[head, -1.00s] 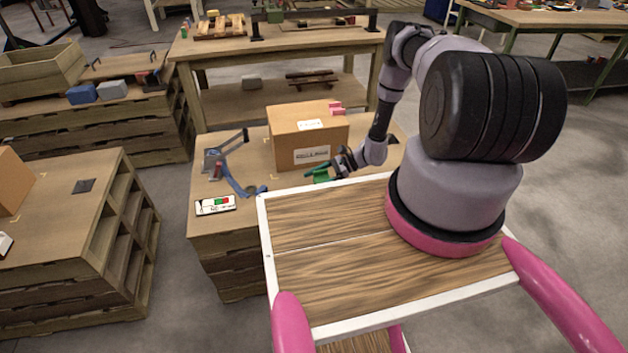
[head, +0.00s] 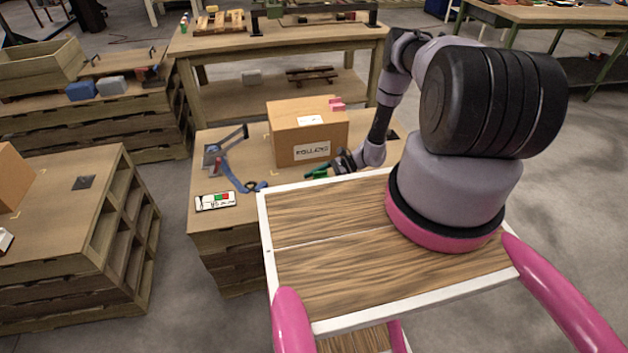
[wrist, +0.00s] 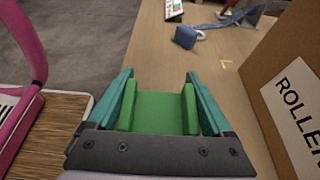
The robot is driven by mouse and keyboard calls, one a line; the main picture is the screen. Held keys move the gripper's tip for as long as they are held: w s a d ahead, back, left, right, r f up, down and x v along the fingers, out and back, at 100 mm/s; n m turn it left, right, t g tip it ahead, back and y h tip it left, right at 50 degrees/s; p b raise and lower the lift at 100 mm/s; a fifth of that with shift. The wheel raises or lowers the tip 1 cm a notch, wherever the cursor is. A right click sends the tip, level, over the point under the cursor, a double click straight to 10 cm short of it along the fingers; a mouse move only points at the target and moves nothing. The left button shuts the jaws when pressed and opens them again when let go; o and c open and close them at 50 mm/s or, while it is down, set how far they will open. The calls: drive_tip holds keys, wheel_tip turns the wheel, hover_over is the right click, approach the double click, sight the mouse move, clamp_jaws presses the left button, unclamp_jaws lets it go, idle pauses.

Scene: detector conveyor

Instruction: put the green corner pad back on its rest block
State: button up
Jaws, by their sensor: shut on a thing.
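The green corner pad (wrist: 160,112) sits between the two teal fingers of my gripper (wrist: 163,90) in the wrist view, with its side walls against them. My gripper is shut on it. In the head view my gripper (head: 322,172) is low over the near table, just in front of the cardboard box (head: 297,140); the pad shows there only as a small green patch, partly hidden by the gripper. I cannot make out the rest block for certain in either view.
A blue strap tool (head: 240,178) and a label card (head: 215,201) lie on the table to the left. My tray edge is close in front. Table between the box and strap is clear.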

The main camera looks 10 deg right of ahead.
drive_tip(key=shift+f, duration=0.8)
drive_tip(key=o, duration=1.2)
drive_tip(key=v, duration=1)
drive_tip(key=shift+d+r, duration=0.1)
drive_tip(key=shift+d, duration=0.3)
